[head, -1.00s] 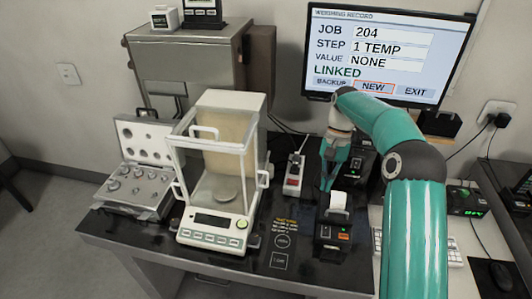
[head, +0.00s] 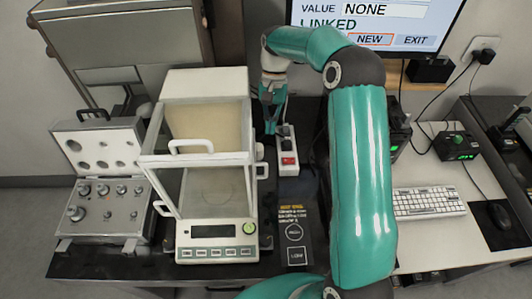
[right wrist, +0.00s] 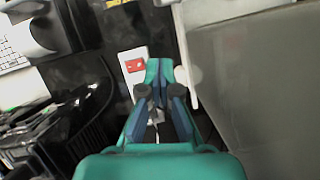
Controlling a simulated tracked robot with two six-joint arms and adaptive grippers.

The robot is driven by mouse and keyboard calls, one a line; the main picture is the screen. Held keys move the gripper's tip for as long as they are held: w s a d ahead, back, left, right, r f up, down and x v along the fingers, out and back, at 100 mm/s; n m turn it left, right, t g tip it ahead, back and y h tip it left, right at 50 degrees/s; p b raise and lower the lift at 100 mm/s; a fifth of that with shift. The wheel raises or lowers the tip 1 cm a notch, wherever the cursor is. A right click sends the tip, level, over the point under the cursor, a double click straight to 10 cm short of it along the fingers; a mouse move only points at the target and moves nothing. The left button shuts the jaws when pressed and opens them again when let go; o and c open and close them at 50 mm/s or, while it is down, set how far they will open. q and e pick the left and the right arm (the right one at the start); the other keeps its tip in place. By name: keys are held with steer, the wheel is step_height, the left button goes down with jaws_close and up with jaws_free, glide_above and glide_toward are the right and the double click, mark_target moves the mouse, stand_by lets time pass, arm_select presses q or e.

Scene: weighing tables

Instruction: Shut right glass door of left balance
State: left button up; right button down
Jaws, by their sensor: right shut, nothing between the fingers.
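The left balance (head: 217,226) stands on the dark table in the head view, with a glass draft shield. That handle sits farther back than the left door's handle (head: 160,208), so the right door looks slid back; how far is unclear. My right gripper (head: 271,122) is shut and empty, beside the balance's right rear. In the right wrist view its fingers (right wrist: 162,72) are close to a pale edge and grey panel (right wrist: 250,80); contact cannot be told. My left gripper is out of view.
A power strip (head: 287,152) with a red switch lies right of the balance, close to my right gripper. A weight case (head: 103,200) stands open on the left. A keyboard (head: 428,203) lies right of my arm. A monitor (head: 385,28) hangs behind.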

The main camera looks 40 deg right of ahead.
steer(key=s+a+f+b, duration=0.4)
steer(key=a+f+b, duration=0.1)
steer(key=f, duration=0.1)
steer(key=shift+f, duration=0.25)
steer(key=shift+s+a+b, duration=0.1)
steer(key=shift+a+b, duration=0.05)
steer(key=shift+b, duration=0.15)
